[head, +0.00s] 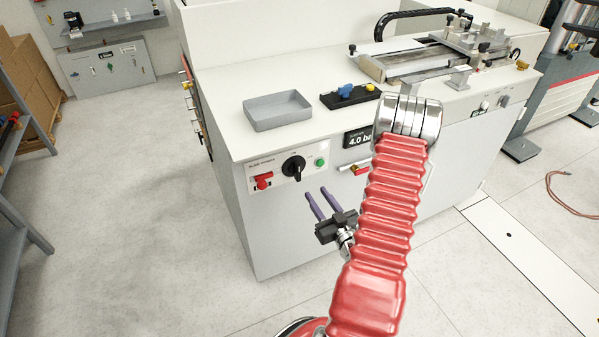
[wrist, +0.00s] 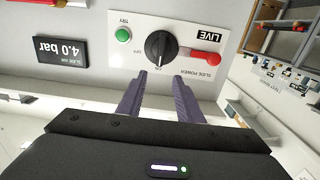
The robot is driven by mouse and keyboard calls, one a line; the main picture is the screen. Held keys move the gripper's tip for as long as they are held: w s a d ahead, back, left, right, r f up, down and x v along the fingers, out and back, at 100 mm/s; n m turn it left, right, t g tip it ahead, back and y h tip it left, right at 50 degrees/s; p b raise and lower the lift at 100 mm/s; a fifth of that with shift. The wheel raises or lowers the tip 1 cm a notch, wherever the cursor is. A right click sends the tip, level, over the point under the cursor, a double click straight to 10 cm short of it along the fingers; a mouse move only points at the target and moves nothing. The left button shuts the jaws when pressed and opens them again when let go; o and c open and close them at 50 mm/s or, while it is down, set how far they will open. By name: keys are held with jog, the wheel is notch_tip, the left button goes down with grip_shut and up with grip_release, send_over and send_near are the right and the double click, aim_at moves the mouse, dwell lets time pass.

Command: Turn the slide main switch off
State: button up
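The slide main switch is a black rotary knob (head: 293,166) on the white SLIDE POWER panel of the machine's front face. In the wrist view the knob (wrist: 159,45) appears upside down, its grip lying along the line to the ON mark; the OFF mark is to its side. My gripper (head: 317,192) is below and to the right of the knob in the head view. Its two purple fingers are apart with nothing between them. In the wrist view the fingertips (wrist: 157,78) point toward the panel, on the ON-mark side of the knob, apparently apart from it.
A green TRY button (head: 320,162) and a red piece with a LIVE label (wrist: 206,58) flank the knob. A 4.0 bar display (head: 358,137) and a red-handled valve (head: 360,169) are to the right. A grey tray (head: 277,110) stands on top. Floor at left is clear.

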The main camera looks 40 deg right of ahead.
aim_at(299, 169)
jog(key=x, duration=1.3)
jog(key=shift+w+d, duration=0.1)
jog(key=shift+w, duration=0.05)
grip_shut()
dwell(0.3)
